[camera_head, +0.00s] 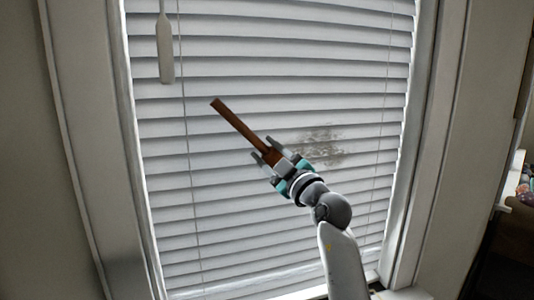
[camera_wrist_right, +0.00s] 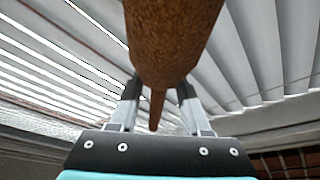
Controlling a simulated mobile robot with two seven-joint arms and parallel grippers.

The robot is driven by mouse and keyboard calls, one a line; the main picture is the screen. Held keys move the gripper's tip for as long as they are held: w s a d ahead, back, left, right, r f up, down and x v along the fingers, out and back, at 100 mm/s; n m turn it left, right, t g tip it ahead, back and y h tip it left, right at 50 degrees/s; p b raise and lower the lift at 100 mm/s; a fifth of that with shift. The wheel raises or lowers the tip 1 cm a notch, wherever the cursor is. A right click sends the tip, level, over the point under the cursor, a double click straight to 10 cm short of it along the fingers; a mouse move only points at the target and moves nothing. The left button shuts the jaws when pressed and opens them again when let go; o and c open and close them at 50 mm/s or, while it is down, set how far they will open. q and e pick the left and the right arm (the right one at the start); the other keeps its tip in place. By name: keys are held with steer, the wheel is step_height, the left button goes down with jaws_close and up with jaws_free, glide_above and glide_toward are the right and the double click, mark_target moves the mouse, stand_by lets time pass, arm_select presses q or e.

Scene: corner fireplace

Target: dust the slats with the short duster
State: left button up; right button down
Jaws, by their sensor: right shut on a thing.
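My right gripper (camera_head: 268,158) is in front of the window blind and is shut on the duster (camera_head: 238,126), a brown stick pointing up and to the left. In the right wrist view the duster (camera_wrist_right: 172,40) is large and brown, passing between the two fingers of my right gripper (camera_wrist_right: 158,103). The white slats (camera_head: 230,215) fill the window. A grey dusty patch (camera_head: 322,146) lies on the slats to the right of my gripper. Whether the duster touches the slats cannot be told. My left gripper is not in view.
A pale wand (camera_head: 166,50) hangs at the upper left of the blind, and thin cords run down the slats. The white window frame (camera_head: 425,130) borders the blind at the right. Dark furniture (camera_head: 505,240) shows at the far right edge.

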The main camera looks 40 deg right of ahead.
mark_target(320, 127)
steer(key=shift+w+d, duration=0.2)
steer(key=shift+w, duration=0.4)
steer(key=shift+w+d, duration=0.2)
steer(key=shift+w, duration=0.4)
steer(key=shift+p, duration=0.3)
steer(key=shift+s+d+p, duration=0.15)
steer(key=shift+s+d, duration=0.15)
steer(key=shift+d, duration=0.6)
steer(key=shift+s+d+p, duration=0.2)
steer(key=shift+s+d, duration=0.05)
steer(key=shift+d, duration=0.6)
steer(key=shift+s+d+p, duration=0.15)
steer(key=shift+s+d, duration=0.15)
steer(key=shift+d, duration=0.6)
steer(key=shift+s+d+p, duration=0.1)
steer(key=shift+s+d, duration=0.3)
steer(key=shift+d, duration=0.75)
steer(key=shift+s+d+p, duration=0.1)
steer(key=shift+s+d, duration=0.25)
steer(key=shift+d, duration=0.85)
steer(key=shift+s+d+p, duration=0.1)
steer(key=shift+s+d, duration=0.3)
steer(key=shift+d, duration=0.75)
steer(key=shift+s+d, duration=0.25)
steer(key=shift+d, duration=0.55)
steer(key=shift+s+d, duration=0.25)
steer(key=shift+d, duration=0.55)
steer(key=shift+s+d, duration=0.25)
steer(key=shift+d, duration=0.55)
